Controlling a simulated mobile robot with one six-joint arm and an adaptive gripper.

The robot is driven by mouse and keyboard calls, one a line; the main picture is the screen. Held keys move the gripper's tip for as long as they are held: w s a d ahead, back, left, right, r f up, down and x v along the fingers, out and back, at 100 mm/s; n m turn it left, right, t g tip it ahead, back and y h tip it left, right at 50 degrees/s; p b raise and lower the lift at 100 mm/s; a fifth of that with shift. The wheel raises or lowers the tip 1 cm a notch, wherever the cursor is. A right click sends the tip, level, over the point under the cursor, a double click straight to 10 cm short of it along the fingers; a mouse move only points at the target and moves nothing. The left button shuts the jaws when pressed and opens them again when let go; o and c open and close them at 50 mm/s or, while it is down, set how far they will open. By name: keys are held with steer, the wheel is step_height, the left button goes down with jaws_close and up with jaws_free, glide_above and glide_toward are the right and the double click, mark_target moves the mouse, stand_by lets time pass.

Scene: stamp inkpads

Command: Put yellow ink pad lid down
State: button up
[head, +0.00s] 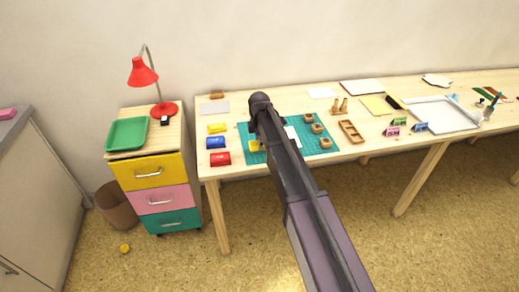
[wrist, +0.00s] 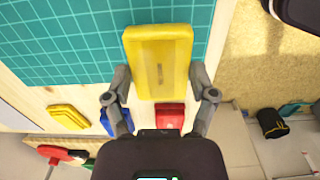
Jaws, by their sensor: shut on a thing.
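The yellow ink pad lid (wrist: 158,50) is a rectangular yellow piece between the fingers of my gripper (wrist: 160,76) in the wrist view. My gripper is shut on it. In the head view a yellow piece (head: 254,145), seemingly this lid, shows over the left part of the green mat, partly hidden by my arm. Whether it touches the mat is unclear. A yellow ink pad (head: 217,128) lies at the table's left end; it also shows in the wrist view (wrist: 68,116).
A blue ink pad (head: 215,142) and a red ink pad (head: 220,159) lie in front of the yellow one. The green cutting mat (head: 318,146) holds several small wooden pieces on its right.

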mark_target(259, 153)
steer(key=shift+w, duration=0.25)
steer(key=shift+f, duration=0.1)
steer(key=shift+f+b, duration=1.65)
steer(key=shift+b, duration=0.1)
steer(key=shift+f, duration=0.15)
steer(key=o, duration=0.7)
step_height(259, 153, up, 12)
steer(key=p, duration=1.2)
steer(key=shift+r, duration=0.2)
